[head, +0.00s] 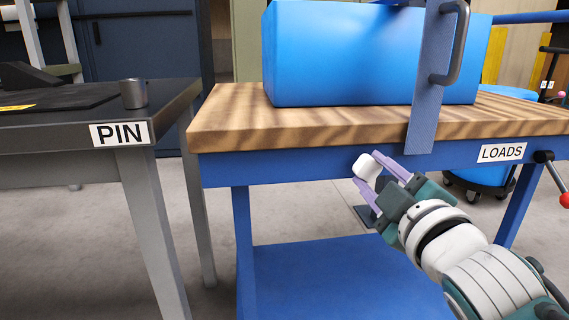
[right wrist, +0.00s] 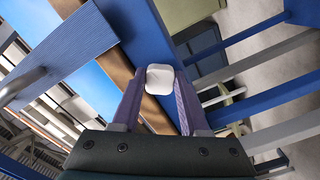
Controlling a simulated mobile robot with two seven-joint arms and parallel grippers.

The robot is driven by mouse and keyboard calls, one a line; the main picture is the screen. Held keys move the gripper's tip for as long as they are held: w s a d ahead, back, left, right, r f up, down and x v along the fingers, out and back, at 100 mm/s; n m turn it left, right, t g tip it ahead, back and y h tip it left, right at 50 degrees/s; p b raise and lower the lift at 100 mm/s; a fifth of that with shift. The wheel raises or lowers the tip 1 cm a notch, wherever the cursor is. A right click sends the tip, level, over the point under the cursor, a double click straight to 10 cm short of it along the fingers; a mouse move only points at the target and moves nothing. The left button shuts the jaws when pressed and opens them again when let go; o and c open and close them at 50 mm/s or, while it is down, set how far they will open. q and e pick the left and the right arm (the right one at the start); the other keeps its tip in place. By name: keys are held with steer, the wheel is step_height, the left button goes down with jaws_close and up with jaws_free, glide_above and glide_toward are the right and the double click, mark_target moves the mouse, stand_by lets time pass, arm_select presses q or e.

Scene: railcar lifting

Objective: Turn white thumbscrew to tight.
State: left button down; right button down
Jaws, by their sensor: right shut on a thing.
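The white thumbscrew (head: 366,167) is a small rounded block at the front of the blue-framed table, just below its wooden top. It also shows in the right wrist view (right wrist: 160,79), between the fingertips. My right gripper (head: 371,172) is shut on it, with one purple finger on each side. In the right wrist view the right gripper (right wrist: 160,88) has both fingers against the thumbscrew's sides. What the thumbscrew is fixed to is hidden, and I cannot tell how tight it is. My left gripper is not in view.
A large blue block (head: 330,55) sits on the wooden tabletop (head: 235,120), with a blue strap-like bar (head: 432,85) and grey handle in front. A LOADS label (head: 502,152) is to the right. A dark table with a PIN label (head: 119,133) and grey cylinder (head: 133,94) stands left.

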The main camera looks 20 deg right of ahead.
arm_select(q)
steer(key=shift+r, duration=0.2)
arm_select(e)
steer(key=shift+m, duration=0.5)
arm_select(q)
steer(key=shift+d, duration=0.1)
arm_select(e)
steer(key=shift+c, duration=2.2)
jaws_free()
